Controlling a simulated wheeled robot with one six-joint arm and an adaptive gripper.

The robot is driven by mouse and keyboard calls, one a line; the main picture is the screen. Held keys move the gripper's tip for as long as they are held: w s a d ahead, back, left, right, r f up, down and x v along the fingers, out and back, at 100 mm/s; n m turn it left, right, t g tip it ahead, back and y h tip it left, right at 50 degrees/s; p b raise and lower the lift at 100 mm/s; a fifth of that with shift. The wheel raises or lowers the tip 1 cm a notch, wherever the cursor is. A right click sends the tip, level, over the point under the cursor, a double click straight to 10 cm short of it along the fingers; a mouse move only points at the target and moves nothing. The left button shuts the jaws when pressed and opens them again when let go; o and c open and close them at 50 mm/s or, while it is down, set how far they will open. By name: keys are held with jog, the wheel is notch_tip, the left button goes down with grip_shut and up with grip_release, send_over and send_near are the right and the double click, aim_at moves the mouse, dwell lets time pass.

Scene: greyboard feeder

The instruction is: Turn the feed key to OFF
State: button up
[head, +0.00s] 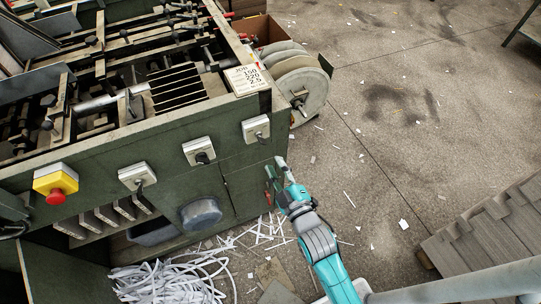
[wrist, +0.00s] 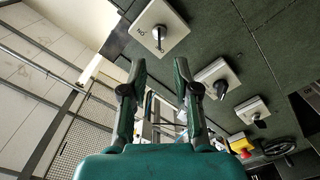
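Three switches on light square plates sit in a row on the green machine's front. The right one (head: 256,129) is nearest my gripper, the middle one (head: 199,150) and the left one (head: 138,177) are farther off.
A red stop button on a yellow box (head: 56,183) is at the machine's left. A round grey cover (head: 201,214) is below the switches. Paper strips (head: 175,280) lie on the floor, and a slatted pallet (head: 490,235) stands at the right.

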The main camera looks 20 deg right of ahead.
jog(key=shift+s, duration=0.95)
jog(key=s+r+m+g, duration=0.2)
jog(key=s+m, duration=0.7)
jog(key=s, duration=2.2)
jog(key=shift+s+r+g, duration=0.25)
jog(key=shift+r+g, duration=0.1)
jog(key=shift+g, duration=0.25)
